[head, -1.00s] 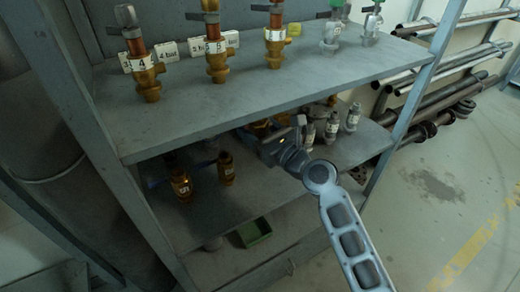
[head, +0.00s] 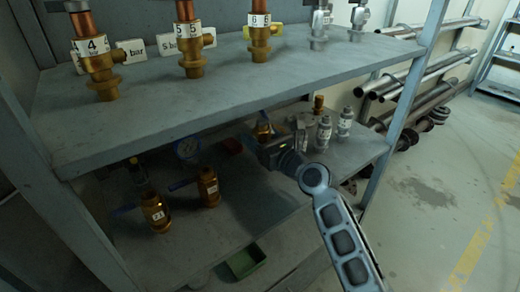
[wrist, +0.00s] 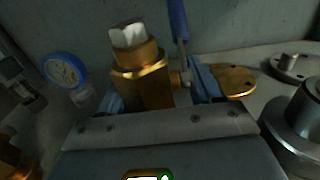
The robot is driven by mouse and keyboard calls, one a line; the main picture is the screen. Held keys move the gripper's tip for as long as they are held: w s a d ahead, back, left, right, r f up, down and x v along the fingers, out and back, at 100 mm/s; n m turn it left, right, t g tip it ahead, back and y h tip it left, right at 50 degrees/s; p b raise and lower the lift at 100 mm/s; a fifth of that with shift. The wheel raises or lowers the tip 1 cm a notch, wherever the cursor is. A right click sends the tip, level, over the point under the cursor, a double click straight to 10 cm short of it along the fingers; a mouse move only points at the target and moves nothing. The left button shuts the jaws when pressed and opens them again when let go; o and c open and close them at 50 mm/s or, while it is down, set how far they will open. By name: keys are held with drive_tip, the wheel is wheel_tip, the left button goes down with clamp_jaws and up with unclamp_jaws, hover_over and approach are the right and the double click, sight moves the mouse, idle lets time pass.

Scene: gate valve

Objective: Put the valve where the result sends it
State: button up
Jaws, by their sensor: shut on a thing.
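The valve (wrist: 140,78) is a brass body with a pale hexagonal top and a blue lever rising at its right in the wrist view. In the head view its brass part (head: 263,128) shows just beyond my gripper, under the upper shelf. My gripper (wrist: 158,92) is shut on it, with blue finger pads at both sides; the gripper also shows in the head view (head: 270,143). The gripper body hides the valve's lower part, so I cannot tell whether it touches the shelf. A brass flange (wrist: 236,80) shows beside the right finger.
Two brass valves, one tagged (head: 155,212) and one beside it (head: 208,187), stand on the middle shelf at left. A blue gauge (wrist: 64,70), grey valves (head: 324,132) and a green tray (head: 242,261) are near. The upper shelf (head: 190,95) overhangs, holding numbered brass valves.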

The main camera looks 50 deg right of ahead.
drive_tip(key=shift+f, duration=1)
drive_tip(key=shift+b, duration=0.3)
drive_tip(key=shift+f, duration=0.2)
drive_tip(key=o, duration=1.3)
drive_tip(key=shift+s+a+r, duration=0.1)
drive_tip(key=shift+s, duration=0.1)
drive_tip(key=v, duration=1.1)
drive_tip(key=shift+s+a, duration=0.1)
drive_tip(key=shift+s, duration=0.2)
